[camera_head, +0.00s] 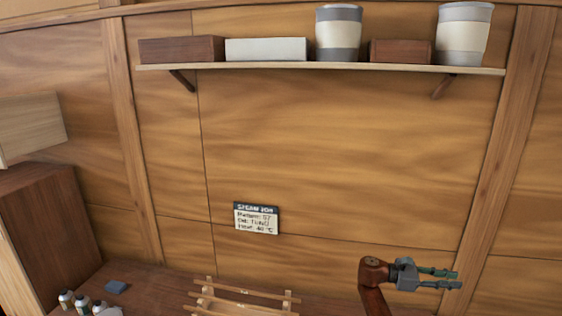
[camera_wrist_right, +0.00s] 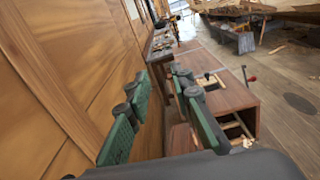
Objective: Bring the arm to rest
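My right gripper (camera_head: 456,279) is in the lower right of the head view, raised in front of the plank wall, with its green fingers pointing right. It also shows in the right wrist view (camera_wrist_right: 160,84), where the two fingers stand apart with nothing between them. The gripper is open and empty. My reddish-brown right arm comes up from the bottom edge of the head view. My left arm and gripper are not in view.
A wall shelf (camera_head: 300,68) holds boxes and two cups. A small sign (camera_head: 256,218) hangs below. The wrist view shows a wooden workbench (camera_wrist_right: 232,95) and open floor (camera_wrist_right: 285,85).

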